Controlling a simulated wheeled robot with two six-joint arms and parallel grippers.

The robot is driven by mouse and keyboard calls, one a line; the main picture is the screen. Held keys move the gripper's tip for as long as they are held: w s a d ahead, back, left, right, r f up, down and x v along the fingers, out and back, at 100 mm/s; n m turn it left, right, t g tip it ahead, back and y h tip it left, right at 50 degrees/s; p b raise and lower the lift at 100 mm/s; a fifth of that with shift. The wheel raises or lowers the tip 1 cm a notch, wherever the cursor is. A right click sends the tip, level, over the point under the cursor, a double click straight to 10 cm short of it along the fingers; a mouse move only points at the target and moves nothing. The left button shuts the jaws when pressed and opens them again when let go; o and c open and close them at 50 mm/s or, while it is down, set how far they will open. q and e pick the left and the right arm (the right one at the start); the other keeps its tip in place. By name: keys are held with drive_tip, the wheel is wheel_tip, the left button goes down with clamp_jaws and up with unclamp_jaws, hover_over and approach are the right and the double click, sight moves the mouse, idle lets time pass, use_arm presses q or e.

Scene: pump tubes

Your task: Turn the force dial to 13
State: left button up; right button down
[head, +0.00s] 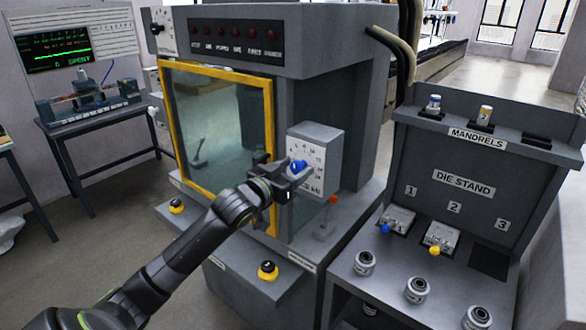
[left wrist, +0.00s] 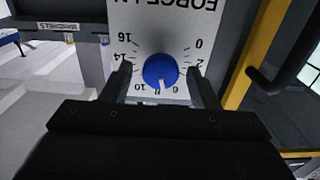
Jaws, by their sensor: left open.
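The force dial is a blue round knob (head: 298,167) on a pale panel with numbers, on the side of a grey box fixed to the machine. In the left wrist view the knob (left wrist: 160,69) appears upside down; its white pointer points down the picture, between the 10 and the 6. My left gripper (head: 281,174) is at the dial. In the left wrist view its open fingers (left wrist: 160,84) stand on either side of the knob, with gaps visible. The 8 mark is hidden or unreadable. My right gripper is not in view.
A yellow-framed glass door (head: 222,140) is left of the dial box. A red-tipped lever (head: 330,205) stands below it. The die stand (head: 462,182) with mandrels and dies is at the right.

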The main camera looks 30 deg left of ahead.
use_arm(q)
drive_tip(key=shift+c, duration=0.3)
drive_tip(key=c, duration=0.9)
drive_tip(key=shift+m, duration=0.4)
drive_tip(key=m, duration=0.3)
drive_tip(key=shift+f+m+b, duration=0.1)
drive_tip(key=shift+m+b, duration=0.25)
drive_tip(key=shift+m, duration=0.05)
drive_tip(key=m+b, duration=0.1)
drive_tip(key=m, duration=0.2)
drive_tip(key=shift+d+m, duration=0.1)
drive_tip(key=shift+m, duration=0.2)
drive_tip(key=m+b, duration=0.1)
drive_tip(key=m, duration=0.3)
drive_tip(key=shift+f+m, duration=0.15)
drive_tip(key=shift+m, duration=0.15)
drive_tip(key=m+b, duration=0.2)
drive_tip(key=m, duration=0.2)
drive_tip(key=shift+m, duration=0.3)
